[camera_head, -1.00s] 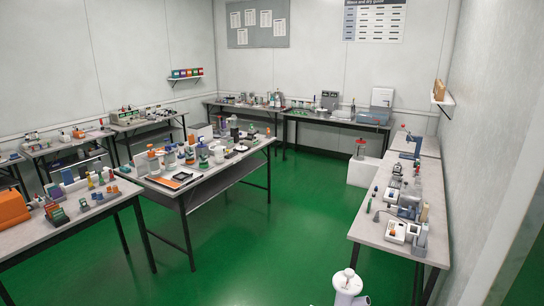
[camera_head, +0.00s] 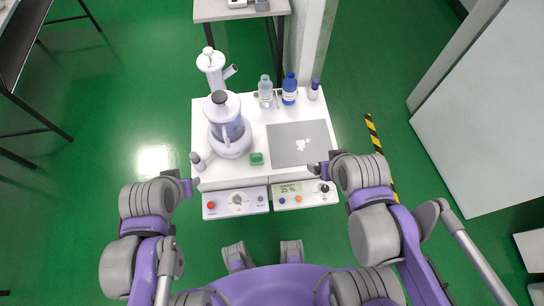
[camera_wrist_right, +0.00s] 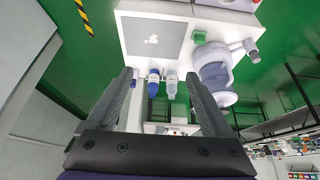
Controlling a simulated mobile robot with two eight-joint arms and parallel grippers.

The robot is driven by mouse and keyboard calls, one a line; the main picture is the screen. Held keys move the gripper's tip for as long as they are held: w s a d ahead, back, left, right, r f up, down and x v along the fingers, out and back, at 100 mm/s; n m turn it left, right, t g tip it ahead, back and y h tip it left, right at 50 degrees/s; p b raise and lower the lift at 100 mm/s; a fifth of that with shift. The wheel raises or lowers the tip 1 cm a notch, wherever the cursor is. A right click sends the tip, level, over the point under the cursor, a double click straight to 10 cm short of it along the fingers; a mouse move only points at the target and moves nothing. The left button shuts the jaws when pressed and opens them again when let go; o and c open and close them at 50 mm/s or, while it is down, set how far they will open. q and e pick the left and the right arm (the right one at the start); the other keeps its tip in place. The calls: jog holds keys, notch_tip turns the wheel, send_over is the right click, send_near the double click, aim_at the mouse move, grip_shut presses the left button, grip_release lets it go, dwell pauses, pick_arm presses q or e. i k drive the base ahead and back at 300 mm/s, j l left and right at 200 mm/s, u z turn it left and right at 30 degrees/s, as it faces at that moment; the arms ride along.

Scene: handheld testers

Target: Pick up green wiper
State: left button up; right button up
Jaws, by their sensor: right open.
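The green wiper (camera_head: 257,159) is a small green block lying on the white top of the bench (camera_head: 228,178), near its front edge. It also shows in the right wrist view (camera_wrist_right: 200,37), beyond the fingers and toward the upper right. My right gripper (camera_head: 318,168) is to the right of the wiper, by the grey mat, apart from it. In the right wrist view its two fingers (camera_wrist_right: 160,75) are spread, with nothing held between them. My left gripper (camera_head: 190,187) is left of the bench's front left corner, apart from the wiper; its jaws are too small to judge.
A large white-lilac jug-like device (camera_head: 229,130) stands left of the wiper, with a small bottle (camera_head: 198,161) beside it. A grey mat (camera_head: 299,143) lies to the right. Several bottles, one blue (camera_head: 289,88), stand behind. Control panels (camera_head: 237,202) line the front.

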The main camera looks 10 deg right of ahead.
aim_at(256, 159)
jog(key=k+j, duration=0.2)
jog(key=k+j+z, duration=0.15)
jog(key=j, duration=0.3)
jog(key=k+j+z, duration=0.1)
jog(key=j, duration=0.25)
jog(key=k+j+z, duration=0.1)
jog(key=j, duration=0.25)
jog(key=k+j, duration=0.1)
jog(key=j, duration=0.2)
jog(key=i+j+z, duration=0.15)
jog(key=j, duration=0.2)
jog(key=i+j+z, duration=0.1)
jog(key=j, duration=0.25)
jog(key=i+j+z, duration=0.15)
jog(key=j, duration=0.2)
jog(key=i+j+z, duration=0.15)
jog(key=i+j, duration=0.5)
